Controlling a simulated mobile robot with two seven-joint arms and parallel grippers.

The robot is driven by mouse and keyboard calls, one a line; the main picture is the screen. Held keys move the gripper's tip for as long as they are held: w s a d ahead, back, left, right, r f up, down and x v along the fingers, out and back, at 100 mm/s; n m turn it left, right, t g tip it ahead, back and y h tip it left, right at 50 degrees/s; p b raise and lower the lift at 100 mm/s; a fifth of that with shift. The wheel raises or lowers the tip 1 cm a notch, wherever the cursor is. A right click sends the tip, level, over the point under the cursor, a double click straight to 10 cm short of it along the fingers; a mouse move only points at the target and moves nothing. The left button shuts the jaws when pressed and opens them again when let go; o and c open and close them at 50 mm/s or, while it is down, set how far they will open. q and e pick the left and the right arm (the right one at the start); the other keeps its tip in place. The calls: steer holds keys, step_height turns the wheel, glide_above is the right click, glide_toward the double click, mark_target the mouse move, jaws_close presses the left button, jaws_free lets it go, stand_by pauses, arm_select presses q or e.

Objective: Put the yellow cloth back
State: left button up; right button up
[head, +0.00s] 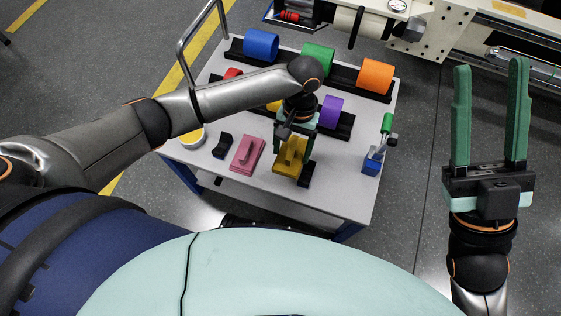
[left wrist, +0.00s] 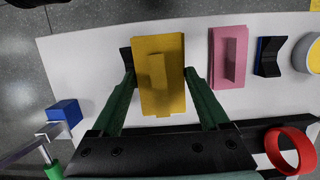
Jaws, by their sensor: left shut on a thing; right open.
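The yellow cloth (head: 291,157) looks like a flat yellow slab with a raised ridge along its middle. It is near the front of the grey-white table (head: 342,197), and also shows in the left wrist view (left wrist: 172,105). My left gripper (head: 288,136) reaches down over it, its green fingers on either side of it, shut on it. A dark block (head: 306,174) shows beside and partly behind the cloth; I cannot tell whether they touch. My right gripper (head: 490,68) is open and empty, to the right of the table.
A pink piece (head: 247,155) and a small black-blue block (head: 222,145) lie left of the cloth. A blue stand (head: 372,163) with a green-handled tool is on the right. Blue (head: 261,45), green (head: 318,58) and orange (head: 376,76) cylinders line the back; a purple cylinder (head: 331,112) is nearer.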

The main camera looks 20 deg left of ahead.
mark_target(283, 152)
arm_select(q)
steer(key=a+f, duration=0.1)
steer(key=a+f+b, duration=0.1)
steer(key=f, duration=0.1)
steer(key=shift+s, duration=0.4)
steer(key=x, duration=0.1)
steer(key=b+x, duration=0.1)
steer(key=x, duration=0.1)
steer(key=shift+w+a+f+b, duration=0.2)
steer(key=shift+w+a+b, duration=0.05)
steer(key=shift+b, duration=0.15)
arm_select(e)
steer(key=f, duration=0.3)
steer(key=shift+w+a+f, duration=0.1)
steer(key=shift+a+f, duration=0.15)
steer(key=shift+f, duration=0.05)
arm_select(q)
steer(key=o, duration=1.2)
steer(key=shift+f, duration=0.1)
